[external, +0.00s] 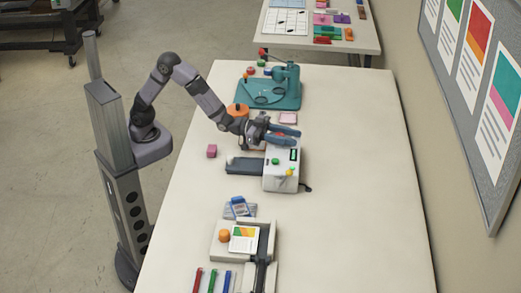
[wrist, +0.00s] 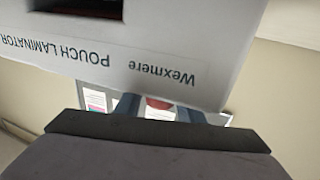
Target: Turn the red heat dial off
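The white pouch laminator (external: 284,180) stands on the table with a dark tray on its left side; its printed front fills the top of the wrist view (wrist: 180,50). My gripper (external: 287,125) is over the far end of the laminator. A small gap seems to show; contact cannot be told. The dial's pointer and setting are hidden.
A green button (external: 275,161), a display (external: 293,155) and a yellow knob (external: 290,170) sit on the laminator. A teal press (external: 285,92) stands behind, and a paper trimmer (external: 268,240) in front. The table's right side is clear.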

